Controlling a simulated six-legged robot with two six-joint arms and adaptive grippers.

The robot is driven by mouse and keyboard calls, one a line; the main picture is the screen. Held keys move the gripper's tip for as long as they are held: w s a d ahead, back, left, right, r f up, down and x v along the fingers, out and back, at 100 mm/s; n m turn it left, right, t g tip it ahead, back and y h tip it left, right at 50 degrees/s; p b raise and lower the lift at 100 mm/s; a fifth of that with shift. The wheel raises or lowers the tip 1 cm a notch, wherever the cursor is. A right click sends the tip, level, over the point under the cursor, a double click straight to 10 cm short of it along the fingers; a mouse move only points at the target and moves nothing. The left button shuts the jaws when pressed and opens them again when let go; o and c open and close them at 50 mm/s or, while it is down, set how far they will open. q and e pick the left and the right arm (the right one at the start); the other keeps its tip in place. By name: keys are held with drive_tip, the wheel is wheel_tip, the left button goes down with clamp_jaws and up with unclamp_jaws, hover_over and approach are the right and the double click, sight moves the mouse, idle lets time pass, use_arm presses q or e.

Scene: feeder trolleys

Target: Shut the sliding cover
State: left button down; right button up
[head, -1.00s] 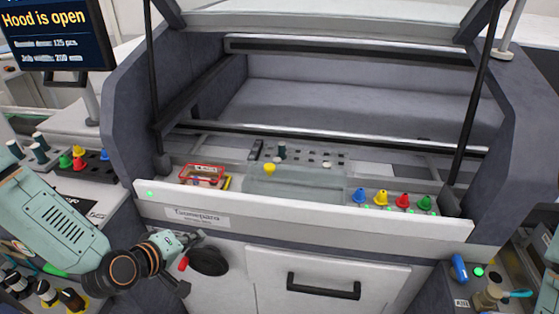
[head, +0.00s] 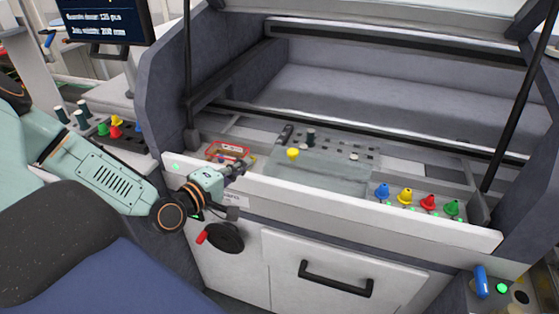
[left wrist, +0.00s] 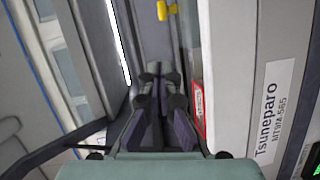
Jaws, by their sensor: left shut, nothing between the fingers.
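A flat translucent panel (head: 318,175), which looks like the sliding cover, lies in the open machine's bed. A yellow knob (head: 292,154) stands at its back left; the left wrist view shows a yellow part (left wrist: 166,10) at the top. Pegs and holes (head: 335,146) are exposed behind the panel. My left gripper (head: 240,168) is shut and empty over the front edge at the left, near a red-framed box (head: 228,151) and apart from the knob. The left wrist view shows its closed fingers (left wrist: 155,72) left of the red frame (left wrist: 198,112). My right gripper is out of view.
A white front rail (head: 370,214) borders the bed; coloured knobs (head: 428,203) stand behind it at the right. The hood is raised on dark struts (head: 512,95). A dark grey shape above a blue one (head: 110,280) covers the lower left; I cannot tell what it is.

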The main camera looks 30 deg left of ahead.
sight(277, 165)
use_arm(q)
drive_tip(key=w+b, duration=0.1)
drive_tip(key=w, duration=0.1)
drive_tip(key=w+f, duration=0.1)
drive_tip(key=shift+w+f+b, duration=0.15)
drive_tip(key=shift+w+b, duration=0.25)
drive_tip(key=shift+w+d+b, duration=0.1)
drive_tip(key=shift+w+b, duration=0.3)
drive_tip(key=shift+w, duration=0.3)
drive_tip(key=w, duration=0.1)
drive_tip(key=w+d+b, duration=0.1)
drive_tip(key=w, duration=0.1)
drive_tip(key=shift+w+d+f, duration=0.1)
drive_tip(key=shift+d+f, duration=0.1)
drive_tip(key=shift+d, duration=0.05)
drive_tip(key=shift+w+d+f+b, duration=0.15)
drive_tip(key=shift+w+d+b, duration=0.2)
drive_tip(key=shift+w+d, duration=0.25)
drive_tip(key=shift+d, duration=0.3)
drive_tip(key=shift+w, duration=0.1)
drive_tip(key=shift+w, duration=0.1)
